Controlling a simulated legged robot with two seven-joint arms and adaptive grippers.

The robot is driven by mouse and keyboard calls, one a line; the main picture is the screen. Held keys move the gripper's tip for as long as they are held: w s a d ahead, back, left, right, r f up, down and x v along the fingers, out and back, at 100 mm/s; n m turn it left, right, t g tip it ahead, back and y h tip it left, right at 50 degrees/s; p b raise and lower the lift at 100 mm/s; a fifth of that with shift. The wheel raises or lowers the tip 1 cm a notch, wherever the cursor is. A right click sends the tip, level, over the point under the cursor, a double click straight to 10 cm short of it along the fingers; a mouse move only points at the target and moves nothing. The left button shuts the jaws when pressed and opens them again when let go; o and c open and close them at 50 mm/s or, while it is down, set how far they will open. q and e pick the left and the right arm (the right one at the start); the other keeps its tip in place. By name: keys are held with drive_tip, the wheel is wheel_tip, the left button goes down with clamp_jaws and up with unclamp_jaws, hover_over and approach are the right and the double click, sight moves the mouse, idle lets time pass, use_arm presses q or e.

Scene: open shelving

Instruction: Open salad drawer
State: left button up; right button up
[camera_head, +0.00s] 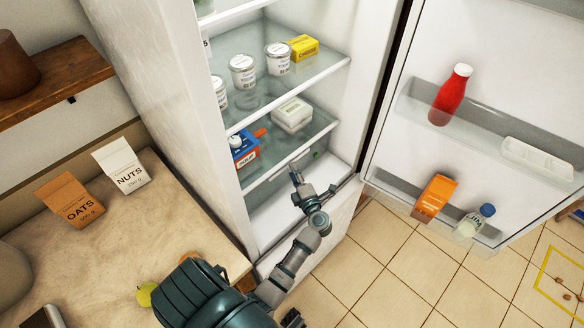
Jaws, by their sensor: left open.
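The refrigerator stands with its door open. At its bottom, below the lowest glass shelf (262,172), is a pale, whitish compartment where the salad drawer (272,218) appears to be; its outline is faint and I cannot tell how far out it sits. A small green thing shows dimly inside, toward the back. My left gripper (296,176) is open and empty at the front of this compartment, just below the shelf edge. The arm and wrist hide part of the front, and I cannot tell whether the fingers touch it.
The shelves hold white tubs (242,70), a yellow box (303,47), a white container (291,115) and a blue soup box (244,149). The open door (398,150) at right carries a red bottle (451,95), an orange carton (434,198) and a blue-capped bottle (474,221). A counter (120,235) flanks the left.

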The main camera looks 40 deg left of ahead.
use_arm(q)
drive_tip(key=x, duration=0.3)
drive_tip(key=shift+b, duration=0.3)
use_arm(e)
drive_tip(key=shift+w+r, duration=0.7)
drive_tip(key=shift+r, duration=0.2)
use_arm(q)
drive_tip(key=shift+r, duration=0.1)
drive_tip(key=shift+c, duration=0.5)
clamp_jaws()
drive_tip(key=shift+d, duration=0.1)
